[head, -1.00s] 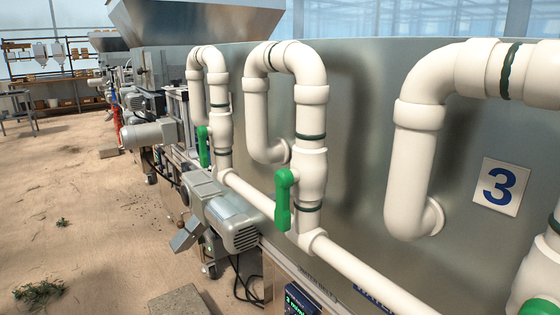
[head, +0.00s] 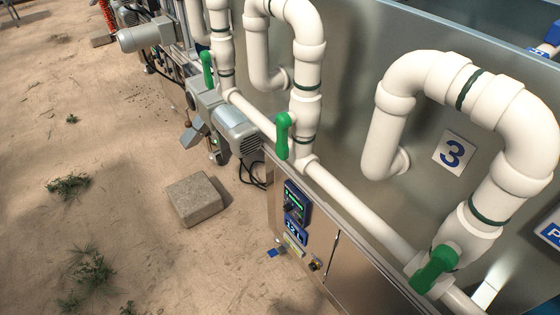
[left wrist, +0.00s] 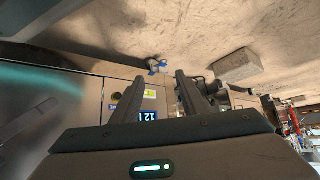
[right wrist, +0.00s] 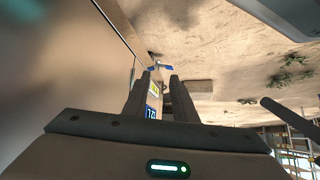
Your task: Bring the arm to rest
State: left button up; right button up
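Neither of my arms shows in the head view. In the left wrist view my left gripper (left wrist: 159,77) has its two dark fingers apart with nothing between them. In the right wrist view my right gripper (right wrist: 159,75) also has its fingers apart and is empty. Beyond both grippers are the metal cabinet's side and the sandy floor. Neither gripper is seen touching anything.
A metal tank with white pipes (head: 345,200) and green valve handles (head: 283,135) fills the right of the head view. A control display (head: 296,204) is on the cabinet below. A concrete block (head: 195,199) lies on the floor. The floor at left is mostly clear.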

pick_arm(q)
jog(key=s+a+f+g+y+p, duration=0.1)
jog(key=s+a+f+g+p, duration=0.2)
jog(key=s+a+f+p, duration=0.1)
jog(key=shift+s+a+f+n, duration=0.15)
jog(key=shift+s+f+n, duration=0.15)
jog(key=shift+s+f, duration=0.75)
pick_arm(e)
jog(key=s+d+f+g+h, duration=0.1)
jog(key=s+d+f+g, duration=0.2)
jog(key=s+d+f, duration=0.1)
jog(key=shift+s+d+f+m, duration=0.15)
jog(key=shift+s+f+m, duration=0.15)
jog(key=shift+s+f, duration=0.75)
pick_arm(q)
jog(key=shift+s+r, duration=0.3)
pick_arm(e)
jog(key=shift+s+r, duration=0.3)
